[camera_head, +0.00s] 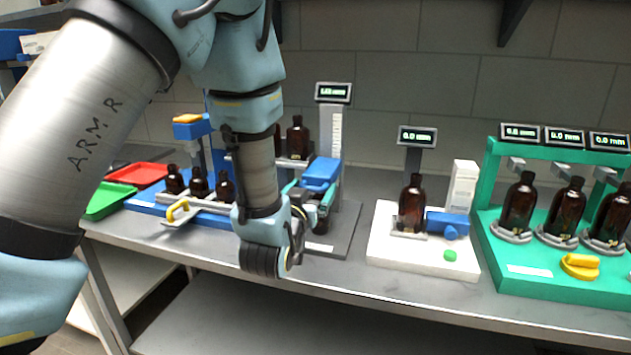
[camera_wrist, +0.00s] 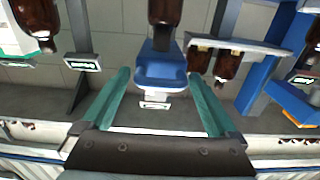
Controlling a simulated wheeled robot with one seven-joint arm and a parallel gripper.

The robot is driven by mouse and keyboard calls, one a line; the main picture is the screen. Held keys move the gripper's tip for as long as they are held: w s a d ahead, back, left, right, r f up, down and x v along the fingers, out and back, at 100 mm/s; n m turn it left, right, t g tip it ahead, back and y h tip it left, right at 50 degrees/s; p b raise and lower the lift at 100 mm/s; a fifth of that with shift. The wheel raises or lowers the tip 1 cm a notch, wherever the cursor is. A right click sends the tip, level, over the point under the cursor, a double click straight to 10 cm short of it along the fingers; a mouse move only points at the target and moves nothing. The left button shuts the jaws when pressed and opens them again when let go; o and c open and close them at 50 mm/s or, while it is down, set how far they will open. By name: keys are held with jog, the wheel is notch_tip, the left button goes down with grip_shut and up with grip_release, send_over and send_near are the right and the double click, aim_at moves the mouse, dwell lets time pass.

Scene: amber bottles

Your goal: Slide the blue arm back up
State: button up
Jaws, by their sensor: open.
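The blue arm (camera_head: 321,172) is a blue block on a grey gauge column with a scale (camera_head: 331,130), under a small display (camera_head: 333,93). A dark bottle (camera_head: 322,218) stands below it, partly hidden by my gripper. In the wrist view, which looks upside down, the blue arm (camera_wrist: 160,68) shows between my two teal fingers, with a brown bottle (camera_wrist: 165,12) at the top edge. My gripper (camera_wrist: 158,78) is open, with a finger on each side of the blue arm. I cannot tell whether either finger touches it.
A white station (camera_head: 385,250) with a bottle and blue part stands to the right, then a green station (camera_head: 500,275) with several bottles. At left are a blue rack (camera_head: 150,205) with small bottles and red (camera_head: 138,174) and green (camera_head: 108,200) trays. The table's front edge is clear.

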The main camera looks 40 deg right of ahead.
jog(key=shift+d, duration=0.1)
jog(key=shift+c, duration=0.2)
grip_shut()
dwell(0.6)
